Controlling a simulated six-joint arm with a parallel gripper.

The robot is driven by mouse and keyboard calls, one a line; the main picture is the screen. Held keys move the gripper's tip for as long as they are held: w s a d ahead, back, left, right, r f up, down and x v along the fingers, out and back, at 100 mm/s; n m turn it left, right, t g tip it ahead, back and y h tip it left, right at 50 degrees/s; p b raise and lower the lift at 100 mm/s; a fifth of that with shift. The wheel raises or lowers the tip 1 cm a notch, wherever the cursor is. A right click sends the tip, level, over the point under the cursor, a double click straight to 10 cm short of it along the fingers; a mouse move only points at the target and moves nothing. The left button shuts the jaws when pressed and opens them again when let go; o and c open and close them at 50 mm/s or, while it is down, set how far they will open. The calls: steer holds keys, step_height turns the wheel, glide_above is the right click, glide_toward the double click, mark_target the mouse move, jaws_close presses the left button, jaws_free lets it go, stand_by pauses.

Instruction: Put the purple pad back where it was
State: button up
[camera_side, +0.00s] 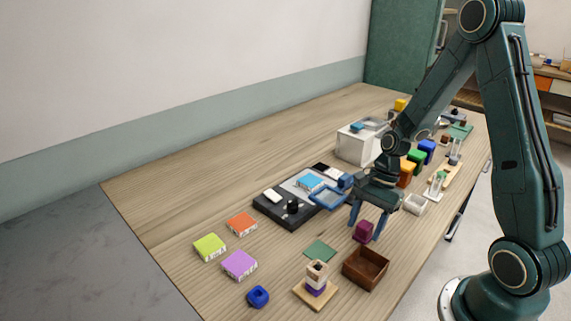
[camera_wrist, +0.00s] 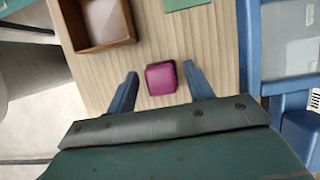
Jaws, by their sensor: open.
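A purple pad (camera_side: 239,264), flat and square with a marked side, lies on the table at the front left, near a lime pad (camera_side: 209,246) and an orange pad (camera_side: 241,223). My gripper (camera_side: 366,229) is well to its right, pointing down and open. A magenta block (camera_side: 363,231) is between its fingers. In the wrist view the block (camera_wrist: 161,79) sits between the open fingertips (camera_wrist: 160,70), with a gap on each side. The purple pad is not in the wrist view.
A brown open box (camera_side: 366,268) stands close in front of my gripper, beside a green square (camera_side: 320,251) and a wooden post stand (camera_side: 316,287). A black panel (camera_side: 277,214) and blue frame (camera_side: 328,198) lie left of the gripper. The table's far left is clear.

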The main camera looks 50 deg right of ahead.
steer(key=v, duration=1.1)
steer(key=shift+r, duration=0.3)
steer(key=s+a+r+n+t+h, duration=0.4)
steer(key=s+a+r+n, duration=0.7)
steer(key=n, duration=0.7)
steer(key=shift+s+a+r+t+h, duration=0.25)
steer(key=shift+s+r+t, duration=0.45)
steer(key=shift+r, duration=0.55)
steer(key=shift+w, duration=0.15)
